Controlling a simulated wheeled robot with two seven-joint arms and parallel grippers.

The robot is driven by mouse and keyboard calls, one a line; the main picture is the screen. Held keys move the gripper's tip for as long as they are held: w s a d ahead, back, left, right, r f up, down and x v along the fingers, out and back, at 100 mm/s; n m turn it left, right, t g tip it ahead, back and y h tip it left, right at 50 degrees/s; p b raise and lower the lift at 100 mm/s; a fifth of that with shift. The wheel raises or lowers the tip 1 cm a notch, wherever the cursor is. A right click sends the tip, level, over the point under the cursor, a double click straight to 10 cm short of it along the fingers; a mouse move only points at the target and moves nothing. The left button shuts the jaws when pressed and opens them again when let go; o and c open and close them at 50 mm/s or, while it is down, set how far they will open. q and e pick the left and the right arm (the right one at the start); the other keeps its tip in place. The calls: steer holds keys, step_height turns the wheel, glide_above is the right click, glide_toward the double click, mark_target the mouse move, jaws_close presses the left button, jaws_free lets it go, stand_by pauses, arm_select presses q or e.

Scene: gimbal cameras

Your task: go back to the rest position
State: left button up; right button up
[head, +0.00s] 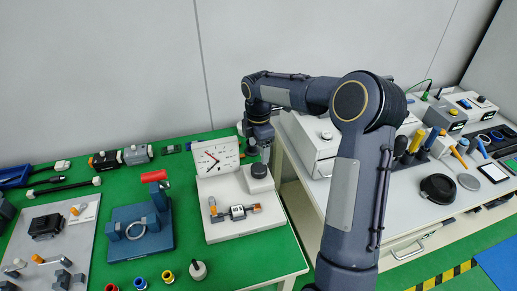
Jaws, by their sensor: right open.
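My right arm rises from the bottom right, bends at the elbow and reaches left, with its end pointing down over the green table (285,262). My right gripper (262,143) is small in the head view, beside the right edge of the white gauge with a dial (217,157). Its fingers are hard to make out; it is open, and I see nothing held in it. A dark round knob (259,171) on the white base is just below it. I cannot tell whether they touch. My left gripper is not in view.
On the green table stand a blue fixture with a red handle (153,177), a grey board with parts (45,245) and several small coloured pieces at the front. A white cabinet (405,185) with boxes, tools and a black round dish (438,188) stands right, partly behind my arm.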

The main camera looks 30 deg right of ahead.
steer(key=s+a+r+m+t+y, duration=0.1)
steer(key=s+a+r+m, duration=0.1)
steer(key=s+r+m, duration=0.45)
steer(key=s+a+r+m+t, duration=0.2)
steer(key=s+a+r, duration=0.1)
steer(key=s, duration=0.6)
steer(key=s+a+f+m+t+y, duration=0.1)
steer(key=s+a+m, duration=0.2)
steer(key=s+m, duration=0.2)
steer(key=s+a+f+m+t+y, duration=0.1)
steer(key=s+a+m, duration=0.2)
steer(key=s+m, duration=0.2)
steer(key=s, duration=0.3)
steer(key=shift+s+a+f+t+y, duration=0.2)
steer(key=shift+s+t+y, duration=0.1)
steer(key=shift+s+y, duration=0.1)
steer(key=shift+c, duration=0.4)
